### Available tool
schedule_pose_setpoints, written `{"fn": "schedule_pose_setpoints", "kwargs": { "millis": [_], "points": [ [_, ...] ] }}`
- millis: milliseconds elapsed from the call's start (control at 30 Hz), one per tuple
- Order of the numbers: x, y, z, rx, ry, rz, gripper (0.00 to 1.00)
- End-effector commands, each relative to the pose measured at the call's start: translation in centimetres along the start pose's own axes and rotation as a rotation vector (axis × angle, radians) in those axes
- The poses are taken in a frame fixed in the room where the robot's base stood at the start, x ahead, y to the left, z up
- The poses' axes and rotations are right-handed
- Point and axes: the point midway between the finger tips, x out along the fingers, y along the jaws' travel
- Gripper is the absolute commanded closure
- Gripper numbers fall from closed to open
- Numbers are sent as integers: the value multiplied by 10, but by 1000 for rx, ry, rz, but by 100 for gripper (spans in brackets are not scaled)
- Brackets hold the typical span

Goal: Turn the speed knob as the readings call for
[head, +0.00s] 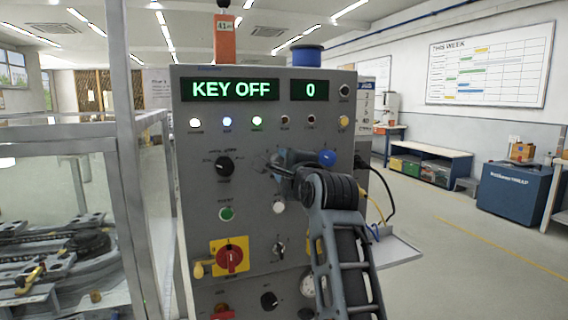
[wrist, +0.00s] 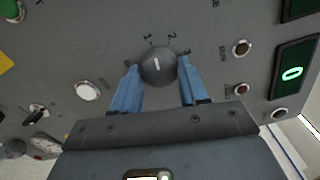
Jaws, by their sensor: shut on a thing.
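The speed knob (wrist: 158,66) is a round dark grey knob with a white pointer line in the wrist view. The numbers 1 and 2 stand on the panel above it, and its name is not readable. My gripper (wrist: 157,73) has a blue finger on each side of the knob and is shut on it. In the head view my gripper (head: 281,161) is against the grey control panel (head: 190,140) and hides the knob. The green display (head: 231,89) reads KEY OFF, and the smaller display (head: 310,90) reads 0; it also shows in the wrist view (wrist: 292,73).
A white button (head: 278,207), a key switch (head: 279,248) and a red rotary switch (head: 230,260) sit below. A glazed enclosure (head: 60,190) stands left; open floor lies right.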

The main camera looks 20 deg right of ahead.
Motion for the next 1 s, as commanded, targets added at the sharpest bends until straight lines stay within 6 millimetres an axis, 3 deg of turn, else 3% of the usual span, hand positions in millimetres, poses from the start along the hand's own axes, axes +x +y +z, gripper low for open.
{"fn": "schedule_pose_setpoints", "kwargs": {
  "millis": [400, 967, 1000],
  "points": [
    [0, 1, 0, -198, -1, 3, 87],
    [0, 2, 1, -227, -1, 4, 87],
    [0, 2, 1, -227, -1, 4, 53]
  ]
}}
